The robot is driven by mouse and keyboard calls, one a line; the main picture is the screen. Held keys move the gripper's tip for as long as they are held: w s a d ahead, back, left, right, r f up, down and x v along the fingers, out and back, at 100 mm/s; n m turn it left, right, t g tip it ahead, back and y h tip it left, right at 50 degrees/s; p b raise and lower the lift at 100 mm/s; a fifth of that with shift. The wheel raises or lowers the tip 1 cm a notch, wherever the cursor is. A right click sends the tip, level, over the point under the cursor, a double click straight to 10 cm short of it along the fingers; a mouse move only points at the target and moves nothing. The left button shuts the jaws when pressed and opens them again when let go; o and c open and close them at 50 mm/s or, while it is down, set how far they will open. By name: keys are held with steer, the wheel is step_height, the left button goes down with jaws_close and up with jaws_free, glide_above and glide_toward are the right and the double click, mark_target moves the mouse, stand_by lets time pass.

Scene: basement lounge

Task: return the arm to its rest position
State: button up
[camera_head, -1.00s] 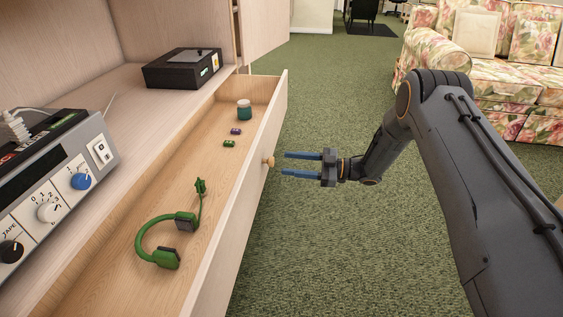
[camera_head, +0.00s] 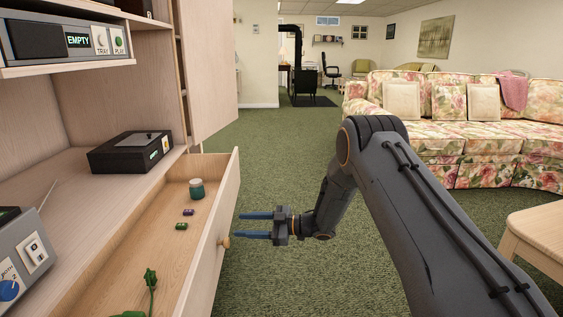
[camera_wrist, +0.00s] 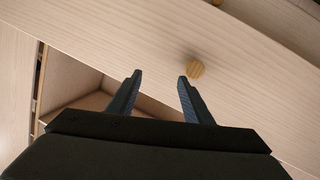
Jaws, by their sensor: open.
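My gripper (camera_head: 256,226) is open and empty, its two blue fingers pointing left at the front of the open drawer (camera_head: 212,236). The round wooden knob (camera_head: 224,242) on the drawer front is just left of the fingertips. In the wrist view the open fingers (camera_wrist: 158,78) face the pale drawer front (camera_wrist: 120,35), with the knob (camera_wrist: 195,69) close by the right fingertip. I cannot tell whether a finger touches it. My arm reaches in from the lower right, bent at the elbow.
A black box (camera_head: 131,151) sits on the cabinet. A floral sofa (camera_head: 460,140) and a wooden table (camera_head: 540,235) stand right. Green carpet (camera_head: 265,150) is clear ahead.

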steer(key=w+a+r+m+t+h, duration=0.3)
steer(key=a+r+m+t+h, duration=0.15)
steer(key=r, duration=0.45)
steer(key=s+d+r+m+t+h, duration=0.2)
steer(key=s+d+r+m+h, duration=0.1)
steer(key=s+h, duration=0.2)
steer(key=s+d+r+m+g+h, duration=0.1)
steer(key=s+d+m+g+h, duration=0.2)
steer(key=s, duration=1.2)
steer(key=s+d+m+g+h, duration=0.1)
steer(key=s+d+g, duration=0.35)
steer(key=s, duration=0.95)
steer(key=s+d+r+m+g+h, duration=0.15)
steer(key=s+d, duration=0.35)
steer(key=s, duration=1)
steer(key=d+r+m+p, duration=0.3)
steer(key=d+r+p, duration=0.7)
steer(key=r+p, duration=0.3)
steer(key=d+r+m+h+p, duration=0.1)
steer(key=d+r+m+p, duration=0.2)
steer(key=d+r+p, duration=0.8)
steer(key=shift+w+r+m+p, duration=0.15)
steer(key=shift+r+m+p, duration=0.5)
steer(key=shift+p, duration=2.6)
steer(key=shift+r+n, duration=0.2)
steer(key=shift+n, duration=0.05)
steer(key=shift+c, duration=0.3)
